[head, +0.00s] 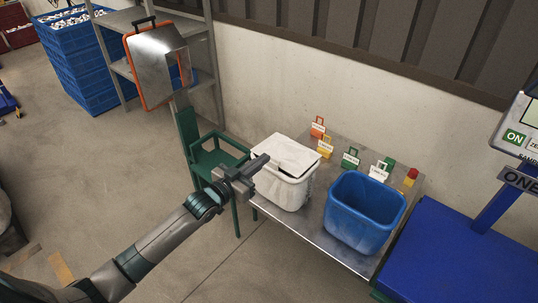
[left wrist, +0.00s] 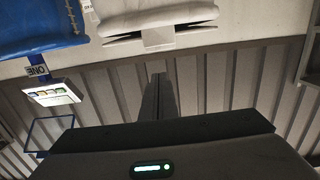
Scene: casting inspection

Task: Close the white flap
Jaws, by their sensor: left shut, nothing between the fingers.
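The white bin (head: 283,190) stands on the metal table. Its white flap (head: 287,153) lies over the top, with a dark gap showing under its front edge; how far it stands open I cannot tell exactly. My left gripper (head: 262,160) is shut and empty, its fingers at the left front of the bin's top, close to the flap's edge; contact cannot be told. In the left wrist view the closed fingers (left wrist: 158,80) point towards the bin's white edge (left wrist: 150,17). My right gripper is not in view.
A blue bin (head: 364,212) stands right of the white bin on the metal table (head: 312,222). Small coloured tags, including a green one (head: 350,158), stand along the back. A green chair (head: 190,150) is left of the table. A blue scale (head: 440,250) is at right.

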